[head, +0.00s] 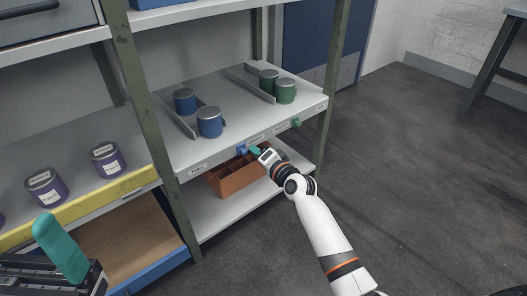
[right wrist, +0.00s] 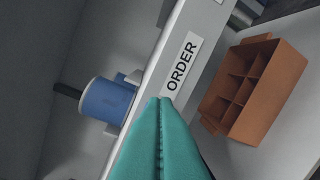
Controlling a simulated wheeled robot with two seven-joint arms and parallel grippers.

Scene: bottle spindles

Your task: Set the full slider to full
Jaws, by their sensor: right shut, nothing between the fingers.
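A blue slider (head: 241,150) sits on the front edge of the shelf (head: 240,92), between a label at its left (head: 197,168) and one at its right. The right label reads ORDER in the right wrist view (right wrist: 182,66). The left label is too small to read surely. My right gripper (head: 256,151) is shut and empty, its teal fingertips just right of the blue slider; I cannot tell whether they touch. Its fingers also show in the right wrist view (right wrist: 160,120). A green slider (head: 296,122) is farther right. My left gripper (head: 62,250) is at bottom left, its opening unclear.
Two blue cans (head: 209,122) and two green cans (head: 285,91) stand on the shelf between metal dividers. An orange-brown divided box (head: 236,178) is on the lower shelf. Purple cans (head: 47,187) stand at left. A green post (head: 331,75) bounds the shelf.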

